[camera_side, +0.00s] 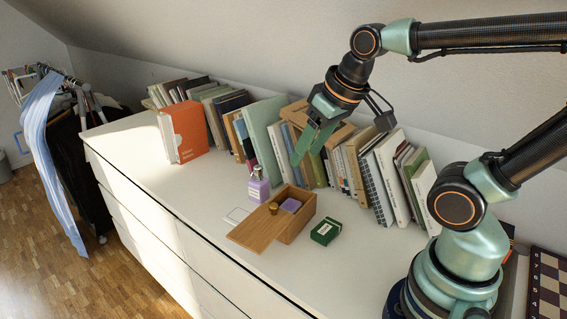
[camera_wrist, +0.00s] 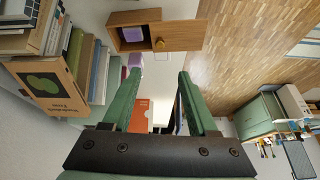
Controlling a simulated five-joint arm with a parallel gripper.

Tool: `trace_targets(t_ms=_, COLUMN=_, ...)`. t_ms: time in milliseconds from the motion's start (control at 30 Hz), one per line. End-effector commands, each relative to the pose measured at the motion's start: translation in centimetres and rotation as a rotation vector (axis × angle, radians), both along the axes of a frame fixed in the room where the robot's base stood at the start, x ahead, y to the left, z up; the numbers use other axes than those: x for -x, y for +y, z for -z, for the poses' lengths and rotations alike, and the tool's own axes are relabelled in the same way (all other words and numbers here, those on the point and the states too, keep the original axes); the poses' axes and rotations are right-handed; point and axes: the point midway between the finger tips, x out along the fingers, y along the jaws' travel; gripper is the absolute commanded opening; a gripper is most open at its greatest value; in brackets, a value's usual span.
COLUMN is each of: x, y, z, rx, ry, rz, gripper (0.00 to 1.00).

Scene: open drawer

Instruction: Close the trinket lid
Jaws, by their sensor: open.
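A small wooden trinket box (camera_side: 302,221) sits on the white dresser top. Its flat wooden lid (camera_side: 258,230) is slid well out to the front left, leaving the box open with a purple item (camera_side: 291,205) inside. A round brass-coloured knob (camera_side: 273,208) stands on the lid. The wrist view shows the box (camera_wrist: 117,18), lid (camera_wrist: 187,28) and knob (camera_wrist: 160,44) beyond my fingertips. My gripper (camera_side: 304,155) is open and empty, above and behind the box, in front of the books. Its two green fingers are spread apart in the wrist view (camera_wrist: 159,74).
A purple bottle (camera_side: 258,187) stands left of the box. A small dark green box (camera_side: 326,232) lies at its right. A row of books (camera_side: 355,165) lines the wall, with an orange book (camera_side: 188,130) farther left. The dresser top (camera_side: 350,275) is clear in front right.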

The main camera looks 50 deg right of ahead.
Motion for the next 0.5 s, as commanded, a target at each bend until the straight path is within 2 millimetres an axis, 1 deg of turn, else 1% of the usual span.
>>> trace_targets(t_ms=133, x=-2.0, y=0.0, z=0.0, rx=-0.052, ry=0.107, rz=0.126, gripper=0.59)
trace_targets(t_ms=267, x=-4.1, y=0.0, z=0.5, rx=-0.092, ry=0.205, rz=0.261, gripper=0.59)
trace_targets(t_ms=400, x=-6.2, y=0.0, z=1.5, rx=-0.119, ry=0.304, rz=0.403, gripper=0.59)
trace_targets(t_ms=500, x=-7.5, y=0.0, z=2.4, rx=-0.13, ry=0.36, rz=0.488, gripper=0.59)
